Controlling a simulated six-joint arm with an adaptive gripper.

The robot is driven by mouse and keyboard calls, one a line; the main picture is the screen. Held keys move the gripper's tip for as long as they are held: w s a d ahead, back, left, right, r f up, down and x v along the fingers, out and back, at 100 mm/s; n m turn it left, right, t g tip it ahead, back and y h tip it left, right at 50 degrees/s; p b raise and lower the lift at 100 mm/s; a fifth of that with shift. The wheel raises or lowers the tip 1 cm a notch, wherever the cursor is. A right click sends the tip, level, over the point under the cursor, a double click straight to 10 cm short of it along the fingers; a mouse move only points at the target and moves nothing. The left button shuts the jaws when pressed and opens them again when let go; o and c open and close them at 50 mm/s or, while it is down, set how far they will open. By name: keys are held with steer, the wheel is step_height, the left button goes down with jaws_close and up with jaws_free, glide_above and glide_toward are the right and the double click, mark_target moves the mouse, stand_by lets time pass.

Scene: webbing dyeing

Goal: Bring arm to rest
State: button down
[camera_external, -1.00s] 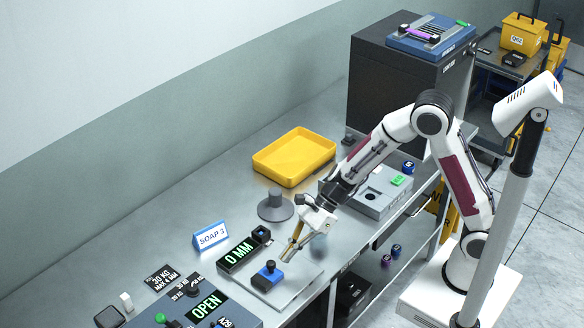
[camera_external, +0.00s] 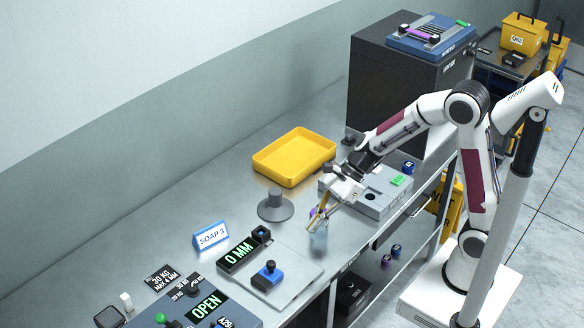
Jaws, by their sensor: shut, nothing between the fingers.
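My gripper (camera_external: 319,222) is shut and empty. It hangs in the air over the front part of the steel bench (camera_external: 190,228), pointing down and to the left. A small bluish see-through item with some purple (camera_external: 318,240) shows right at or behind the fingertips; I cannot tell whether they touch. The blue block with a black knob (camera_external: 269,273) stands on the flat plate (camera_external: 290,290) to the lower left, apart from the gripper.
A yellow tray (camera_external: 293,157) and a grey cone-shaped stand (camera_external: 275,206) are on the bench. A grey box with a green display (camera_external: 385,205) lies close beside my arm. A "0 MM" display (camera_external: 243,252), a SOAP 3 sign (camera_external: 211,236) and an OPEN panel (camera_external: 205,306) are further left.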

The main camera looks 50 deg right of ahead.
steer(key=shift+d+r, duration=0.2)
stand_by(0.7)
steer(key=s+d+n+g+h, duration=0.25)
steer(key=s+d+n, duration=0.45)
steer(key=s+n, duration=0.45)
steer(key=s+d+r+n+t+h, duration=0.2)
steer(key=s+d+r+n+h, duration=0.1)
steer(key=d, duration=0.4)
steer(key=s+d+r+n+t+h, duration=0.3)
steer(key=s+d+r+n, duration=0.2)
steer(key=d+r+n, duration=0.1)
steer(key=shift+d+r+t, duration=0.35)
steer(key=shift+d+r, duration=0.2)
steer(key=shift+d, duration=0.3)
steer(key=shift+d+f, duration=0.1)
steer(key=shift+d, duration=0.05)
stand_by(2.4)
